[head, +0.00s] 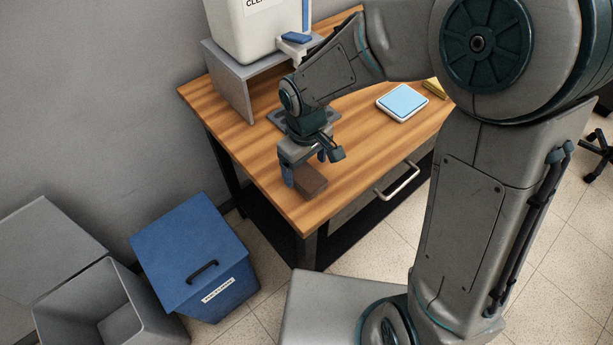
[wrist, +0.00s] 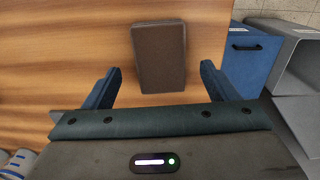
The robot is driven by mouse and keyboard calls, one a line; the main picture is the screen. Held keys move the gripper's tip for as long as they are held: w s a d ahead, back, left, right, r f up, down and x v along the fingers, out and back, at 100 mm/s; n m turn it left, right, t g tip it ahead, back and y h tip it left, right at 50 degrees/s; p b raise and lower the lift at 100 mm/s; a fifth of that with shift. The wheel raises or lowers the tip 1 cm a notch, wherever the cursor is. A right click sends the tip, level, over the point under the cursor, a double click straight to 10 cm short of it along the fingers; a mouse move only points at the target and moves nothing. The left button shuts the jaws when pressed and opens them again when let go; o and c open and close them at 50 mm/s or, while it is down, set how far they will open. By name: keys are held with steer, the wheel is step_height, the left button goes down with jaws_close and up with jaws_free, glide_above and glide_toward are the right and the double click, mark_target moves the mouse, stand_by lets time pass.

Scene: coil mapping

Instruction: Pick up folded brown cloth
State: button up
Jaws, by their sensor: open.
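The folded brown cloth (head: 311,183) is a small dark brown block lying on the wooden table near its front left corner. In the wrist view the cloth (wrist: 160,56) lies flat, with its near end between the lines of my two fingers. My gripper (head: 304,170) is over the table at the cloth and partly hides it in the head view. In the wrist view my gripper (wrist: 161,78) is open, with one blue finger on each side of the cloth and gaps between. I cannot tell the exact height of the fingers above the table.
The wooden table (head: 360,160) holds a grey stand (head: 232,85) with a white container (head: 250,30), and a white and blue flat device (head: 402,101). A lidded blue bin (head: 190,255) and an open grey bin (head: 110,310) stand on the floor at left.

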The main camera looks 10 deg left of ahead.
steer(key=shift+f, duration=1.35)
steer(key=c, duration=1.1)
steer(key=shift+o, duration=0.2)
steer(key=shift+r, duration=0.1)
steer(key=shift+r, duration=0.55)
step_height(320, 180, up, 3)
steer(key=s+d+r, duration=0.6)
steer(key=s+d, duration=0.1)
steer(key=d, duration=0.2)
steer(key=shift+s+r+b, duration=0.25)
steer(key=shift+r+b, duration=0.05)
steer(key=shift+r, duration=0.05)
